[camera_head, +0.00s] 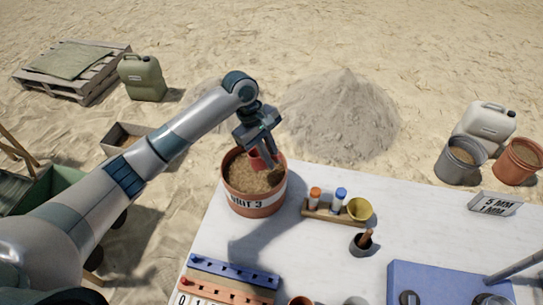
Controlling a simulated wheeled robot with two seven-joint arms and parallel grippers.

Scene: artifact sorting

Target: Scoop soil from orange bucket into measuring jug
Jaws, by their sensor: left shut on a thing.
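The orange bucket (254,207) with a "UNIT 3" style label stands at the far left corner of the white table and holds brown soil (240,176). My left gripper (265,150) points down over the bucket. It is shut on a red scoop (258,162), whose lower end is at the soil in the bucket; a dark clump shows beside it. I cannot tell how much soil is in the scoop. I cannot make out a measuring jug for certain. My right gripper is not in view.
A wooden rack (333,213) with two capped vials and a yellow cup (359,209) stands right of the bucket. A dark pot (361,244) is nearer. A blue rail (234,271) and a blue mat (445,280) lie in front. The table's right middle is clear.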

